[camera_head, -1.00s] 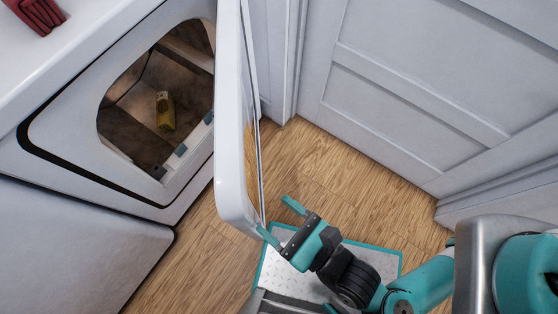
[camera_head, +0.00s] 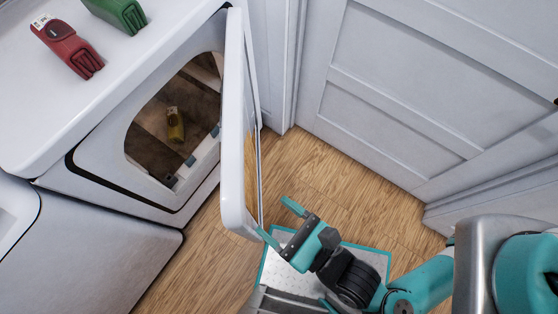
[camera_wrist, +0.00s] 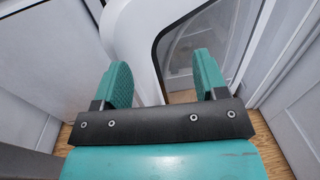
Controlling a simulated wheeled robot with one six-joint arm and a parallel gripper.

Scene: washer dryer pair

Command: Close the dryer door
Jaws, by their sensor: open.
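The white dryer (camera_head: 95,165) has its front opening uncovered. Its door (camera_head: 237,130) stands swung out, seen nearly edge-on in the head view, with its dark window side facing right. My gripper (camera_head: 277,220) is open and empty, low by the door's lower outer end. One finger is close to that end; I cannot tell if it touches. In the wrist view, the door (camera_wrist: 130,40) fills the space ahead of my two spread fingers (camera_wrist: 165,85), its edge between them and its window on the right. A yellow item (camera_head: 175,124) lies inside the drum.
A red folded item (camera_head: 68,48) and a green one (camera_head: 118,12) lie on the dryer's top. Another white appliance (camera_head: 90,250) is at the lower left. A panelled white door (camera_head: 400,100) and wall stand right. Wood floor (camera_head: 330,180) is clear between.

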